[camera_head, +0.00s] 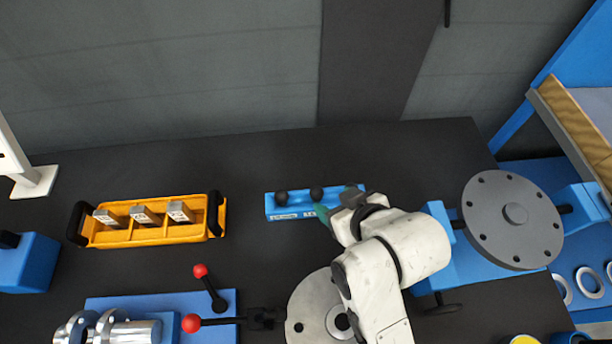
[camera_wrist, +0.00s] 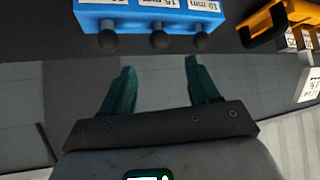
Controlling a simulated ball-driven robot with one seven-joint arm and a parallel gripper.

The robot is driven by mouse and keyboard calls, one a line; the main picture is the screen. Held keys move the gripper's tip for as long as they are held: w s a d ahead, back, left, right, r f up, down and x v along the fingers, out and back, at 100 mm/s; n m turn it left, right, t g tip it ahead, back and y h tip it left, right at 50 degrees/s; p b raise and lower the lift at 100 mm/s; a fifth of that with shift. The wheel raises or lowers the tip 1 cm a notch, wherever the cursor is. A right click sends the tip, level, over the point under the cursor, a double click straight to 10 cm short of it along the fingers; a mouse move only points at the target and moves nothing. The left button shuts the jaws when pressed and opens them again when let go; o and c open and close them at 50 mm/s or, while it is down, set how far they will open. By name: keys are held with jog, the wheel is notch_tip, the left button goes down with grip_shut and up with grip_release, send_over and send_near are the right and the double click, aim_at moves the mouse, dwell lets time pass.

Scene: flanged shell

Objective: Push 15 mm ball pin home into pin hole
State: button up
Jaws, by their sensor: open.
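A blue rack (camera_head: 293,213) at the back middle of the table holds black ball-headed pins. In the wrist view the rack (camera_wrist: 92,18) shows three balls in a row. The middle ball (camera_wrist: 159,41) is beside the label that reads 15 mm; in the head view it is the ball (camera_head: 316,194) near my gripper. My gripper (camera_wrist: 159,68) is open and empty, its green fingers on either side of the middle ball's line and apart from it. In the head view my gripper (camera_head: 330,209) is by the rack's front edge. I cannot pick out the pin hole for certain.
A grey flanged disc (camera_head: 490,235) with holes sits on a blue stand at right. Another grey disc (camera_head: 306,296) is partly under my arm. A yellow tray (camera_head: 120,237) with metal blocks and a blue fixture (camera_head: 225,300) with red-knobbed levers are at left.

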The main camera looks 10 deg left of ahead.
aim_at(319, 193)
jog(key=x, duration=0.6)
jog(key=shift+a+r, duration=0.1)
jog(key=shift+r, duration=0.05)
jog(key=shift+p+x, duration=0.45)
jog(key=shift+x, duration=2.05)
jog(key=shift+s, duration=0.1)
jog(key=shift+c, duration=0.2)
jog(key=c, duration=1.1)
